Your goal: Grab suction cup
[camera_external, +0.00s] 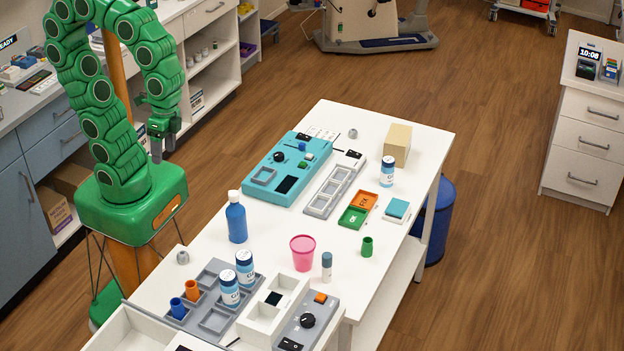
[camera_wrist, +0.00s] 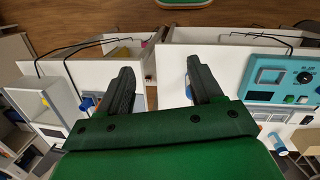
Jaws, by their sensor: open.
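I cannot tell for sure which thing is the suction cup. Two small grey rounded pieces could be it: one grey piece (camera_external: 182,257) at the left edge of the white table, and another grey piece (camera_external: 352,133) near its far edge. My gripper (camera_external: 163,153) hangs open and empty, fingers down, left of the table and above its height, apart from both pieces. In the wrist view my gripper (camera_wrist: 159,66) shows two dark fingers spread wide with nothing between them. I cannot make out either grey piece in the wrist view.
The white table (camera_external: 410,237) holds a teal panel (camera_external: 262,157), a blue bottle (camera_external: 236,222), a pink cup (camera_external: 302,252), a grey tray (camera_external: 215,319), pill bottles and a wooden block (camera_external: 397,138). A blue bin (camera_external: 436,220) stands beside it. Cabinets line the left.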

